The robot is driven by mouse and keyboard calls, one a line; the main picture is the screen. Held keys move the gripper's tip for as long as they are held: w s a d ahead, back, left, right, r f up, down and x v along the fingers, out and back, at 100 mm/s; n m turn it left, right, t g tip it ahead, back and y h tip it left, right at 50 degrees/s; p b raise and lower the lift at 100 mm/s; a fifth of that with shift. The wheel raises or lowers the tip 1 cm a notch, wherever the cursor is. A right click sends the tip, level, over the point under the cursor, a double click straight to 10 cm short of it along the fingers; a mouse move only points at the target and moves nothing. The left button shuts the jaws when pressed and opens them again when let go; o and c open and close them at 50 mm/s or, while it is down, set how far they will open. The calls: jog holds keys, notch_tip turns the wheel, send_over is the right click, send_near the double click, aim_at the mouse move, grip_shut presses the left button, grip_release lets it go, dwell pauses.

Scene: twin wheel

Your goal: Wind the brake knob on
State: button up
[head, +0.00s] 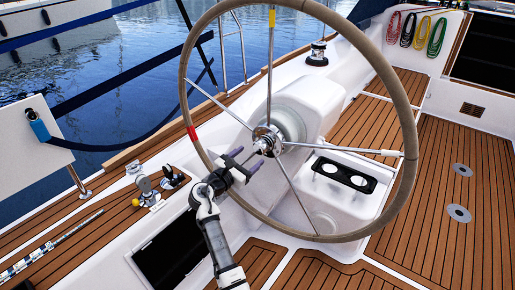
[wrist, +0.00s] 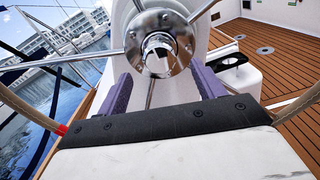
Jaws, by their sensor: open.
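The brake knob (wrist: 158,50) is a shiny chrome cap on the wheel's hub; in the head view the knob (head: 262,146) is partly behind my fingertips. The steering wheel (head: 404,118) has a tan rim and metal spokes. My gripper (head: 244,160) is open just in front of and slightly below the hub. In the wrist view my gripper's two purple fingers (wrist: 162,88) stand apart, below left and below right of the knob. Nothing is between them, and I see no contact with the knob.
Metal spokes (head: 350,149) run from the hub to the rim around my arm. A white pedestal (head: 312,100) stands behind the wheel, with a black cup holder (head: 345,175) at its right. Teak floor is clear at right.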

aim_at(258, 149)
jog(key=x, duration=0.6)
jog(key=shift+c, duration=0.2)
jog(key=c, duration=0.9)
